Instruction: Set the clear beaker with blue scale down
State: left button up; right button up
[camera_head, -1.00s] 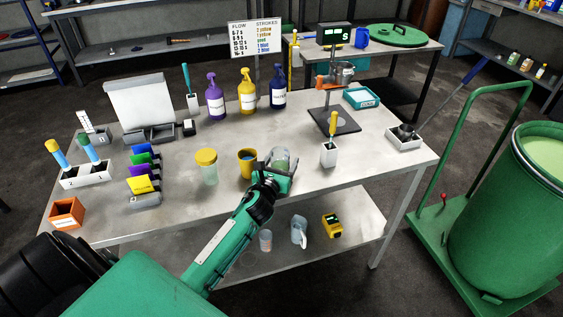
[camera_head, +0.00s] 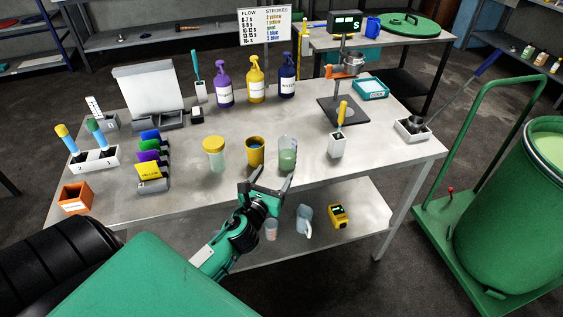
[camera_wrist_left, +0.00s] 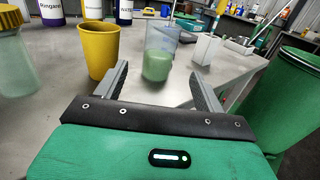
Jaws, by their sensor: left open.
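The clear beaker (camera_head: 287,153) stands upright on the table near its front edge, with pale green liquid in its lower part. It also shows in the left wrist view (camera_wrist_left: 158,55), beyond the fingertips. Its blue scale is too small to make out. My left gripper (camera_head: 267,186) is open and empty, in front of the beaker and apart from it. In the left wrist view its two fingers (camera_wrist_left: 160,80) are spread wide, with bare tabletop between them. My right gripper is not in view.
A yellow cup (camera_head: 255,153) stands just left of the beaker, and a yellow-lidded jar (camera_head: 214,154) beyond it. A white holder (camera_head: 337,147) with a yellow-handled tool stands to the right. Spray bottles (camera_head: 255,84) stand behind.

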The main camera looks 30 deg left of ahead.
pick_arm(q)
notch_tip(320, 180, up, 2)
jog(key=s+r+p, duration=0.1)
jog(key=s+p, duration=0.1)
jog(key=p, duration=0.2)
send_near(291, 140)
jog(key=x, duration=0.2)
jog(key=shift+w+a+f, duration=0.15)
jog(key=shift+w+a, duration=0.05)
jog(key=shift+w, duration=0.15)
jog(key=shift+p+x, duration=0.45)
jog(key=shift+x, duration=2.2)
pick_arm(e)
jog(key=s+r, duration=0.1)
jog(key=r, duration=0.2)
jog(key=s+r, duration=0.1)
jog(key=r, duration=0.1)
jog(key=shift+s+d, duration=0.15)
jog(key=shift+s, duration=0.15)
pick_arm(q)
jog(key=c, duration=1.1)
jog(key=shift+c, duration=0.2)
